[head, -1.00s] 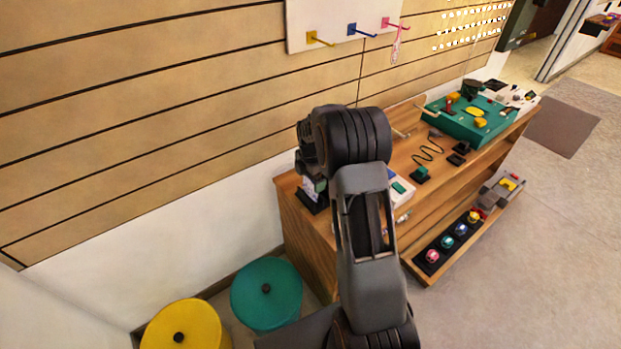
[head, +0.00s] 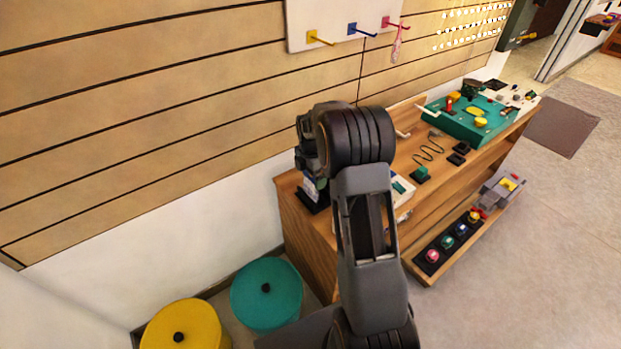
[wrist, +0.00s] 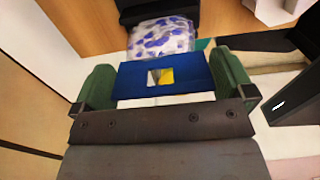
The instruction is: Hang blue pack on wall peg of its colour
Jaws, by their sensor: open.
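The blue pack (wrist: 160,38) shows in the wrist view as a clear bag with blue pieces under a dark blue header card (wrist: 135,80) with a hole in it. My gripper (wrist: 164,86) is open, with one green finger on each side of the card. A gap shows at least on the right side; contact on the left is hard to tell. In the head view the pack and my gripper are hidden behind my arm. The blue peg (head: 362,31) sticks out of a white wall board (head: 302,22), between the yellow peg (head: 319,38) and the pink peg (head: 393,22).
A pink pack (head: 397,47) hangs on the pink peg. A wooden bench (head: 300,235) stands by the slatted wall, with a green tray (head: 462,122) and small items on it. A teal bin (head: 267,293) and a yellow bin (head: 185,327) stand at lower left.

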